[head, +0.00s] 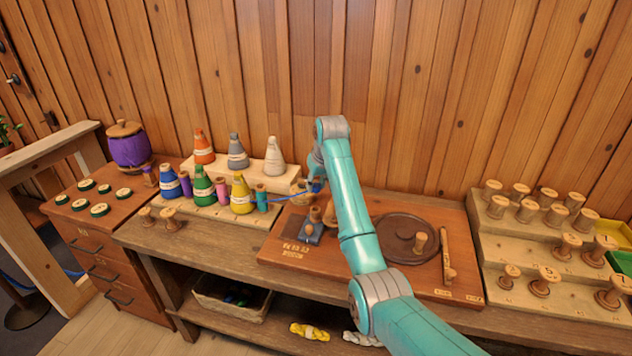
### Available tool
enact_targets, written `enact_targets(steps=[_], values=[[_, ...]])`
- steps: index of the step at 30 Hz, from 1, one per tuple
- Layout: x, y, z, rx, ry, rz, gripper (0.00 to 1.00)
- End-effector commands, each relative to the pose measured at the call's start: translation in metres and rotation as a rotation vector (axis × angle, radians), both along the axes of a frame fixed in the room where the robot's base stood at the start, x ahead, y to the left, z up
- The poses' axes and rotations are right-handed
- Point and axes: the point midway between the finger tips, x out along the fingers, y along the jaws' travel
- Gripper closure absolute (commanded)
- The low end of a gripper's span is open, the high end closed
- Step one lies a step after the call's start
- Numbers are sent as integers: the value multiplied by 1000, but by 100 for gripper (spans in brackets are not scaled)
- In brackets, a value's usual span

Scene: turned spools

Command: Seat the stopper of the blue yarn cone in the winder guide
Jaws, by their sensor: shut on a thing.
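The blue yarn cone (170,183) stands upright at the left end of the front row on a stepped wooden stand. My gripper (312,186) is small in this view and partly hidden by my arm. It is above the back left part of the wooden winder board, right of the stand. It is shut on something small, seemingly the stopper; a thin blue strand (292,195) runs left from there. The winder board (350,270) carries a small dark block (312,233) with wooden pegs, which looks like the guide. Its opening cannot be made out.
Green (203,187) and yellow (241,194) cones stand beside the blue one; orange, grey and cream cones stand behind. A round brown disc (405,237) lies on the board's right side. Wooden spools fill a stepped rack (500,235) at right. The plank wall is close behind.

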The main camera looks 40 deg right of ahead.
Motion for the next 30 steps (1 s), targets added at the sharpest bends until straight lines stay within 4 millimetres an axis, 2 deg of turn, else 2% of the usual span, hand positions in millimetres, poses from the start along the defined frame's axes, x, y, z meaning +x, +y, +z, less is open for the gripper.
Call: enact_targets(steps=[16, 30], values=[[-1, 0, -45, 0, 2, 0, 82], [0, 0, -50, 0, 1, 0, 82]])
